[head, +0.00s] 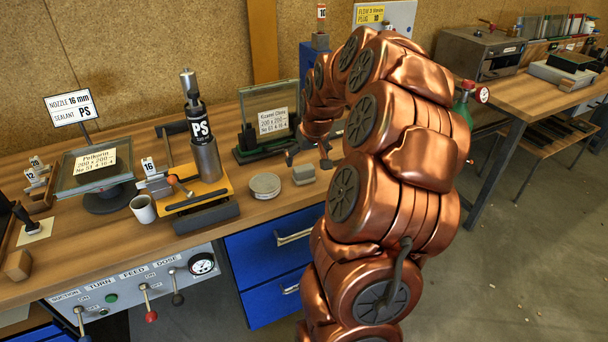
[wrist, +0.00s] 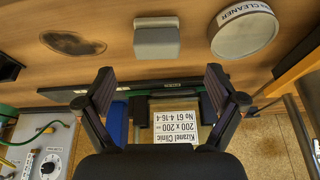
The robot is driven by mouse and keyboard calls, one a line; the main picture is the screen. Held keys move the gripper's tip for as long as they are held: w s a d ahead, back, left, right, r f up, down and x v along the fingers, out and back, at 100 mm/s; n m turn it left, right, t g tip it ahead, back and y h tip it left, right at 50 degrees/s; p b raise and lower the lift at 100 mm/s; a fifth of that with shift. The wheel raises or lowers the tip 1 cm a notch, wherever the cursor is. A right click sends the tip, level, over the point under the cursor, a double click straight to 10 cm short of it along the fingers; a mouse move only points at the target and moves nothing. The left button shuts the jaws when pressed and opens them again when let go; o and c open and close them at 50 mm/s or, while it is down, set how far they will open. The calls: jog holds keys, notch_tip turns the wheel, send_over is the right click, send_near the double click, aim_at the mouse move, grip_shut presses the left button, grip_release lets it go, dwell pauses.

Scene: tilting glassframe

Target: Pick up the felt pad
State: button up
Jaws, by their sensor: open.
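The felt pad looks to be the small grey block (head: 303,174) on the wooden bench, near the front edge. It also shows in the wrist view (wrist: 157,40), at the top middle, beyond the fingertips. My gripper (head: 309,160) is open and empty, just behind and above the block in the head view. In the wrist view my gripper (wrist: 160,88) has its two fingers spread wide, with the block apart from them. Nothing hides the block in the wrist view.
A round cleaner tin (head: 265,185) stands left of the block. A labelled glass pane in a stand (head: 268,115) is behind my gripper. A yellow fixture with a PS cartridge (head: 203,140) stands further left. A dark stain (wrist: 73,43) marks the bench beside the block.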

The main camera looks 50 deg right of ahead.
aim_at(305, 168)
jog(key=shift+d+p+x, duration=0.1)
jog(key=shift+p+x, duration=0.65)
jog(key=shift+x, duration=1.2)
jog(key=shift+d+p+x, duration=0.15)
jog(key=shift+p+x, duration=0.6)
jog(key=shift+x, duration=1.25)
jog(key=shift+c, duration=0.3)
jog(key=c, duration=1.2)
